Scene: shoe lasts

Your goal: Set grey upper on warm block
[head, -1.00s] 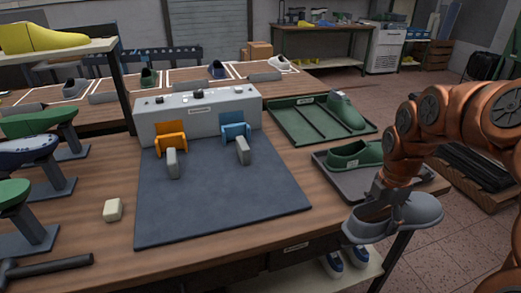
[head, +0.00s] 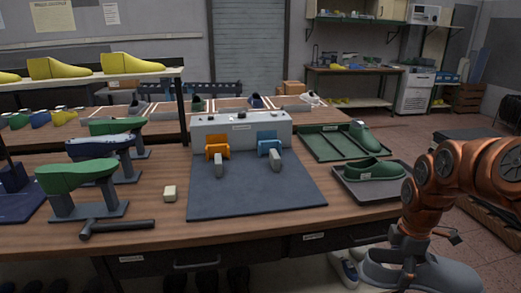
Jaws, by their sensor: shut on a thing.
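My gripper (head: 408,268) is at the lower right, shut on a grey upper (head: 447,277). It holds the upper in the air in front of the bench's right end; the picture's lower edge partly cuts it off. A grey machine (head: 240,130) stands at the back of a dark mat. On its front are an orange holder (head: 217,142) at left and a blue holder (head: 269,138) at right. A small grey upright block (head: 219,166) stands before the orange holder, another (head: 275,160) before the blue one. Both are bare. Labels are too small to read.
The dark mat (head: 250,200) is clear in front of the blocks. A grey tray (head: 345,185) with a green upper (head: 375,170) and a green tray (head: 318,150) lie at right. Green shoes on stands (head: 78,176), a hammer (head: 117,227) and a cream block (head: 170,193) are at left.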

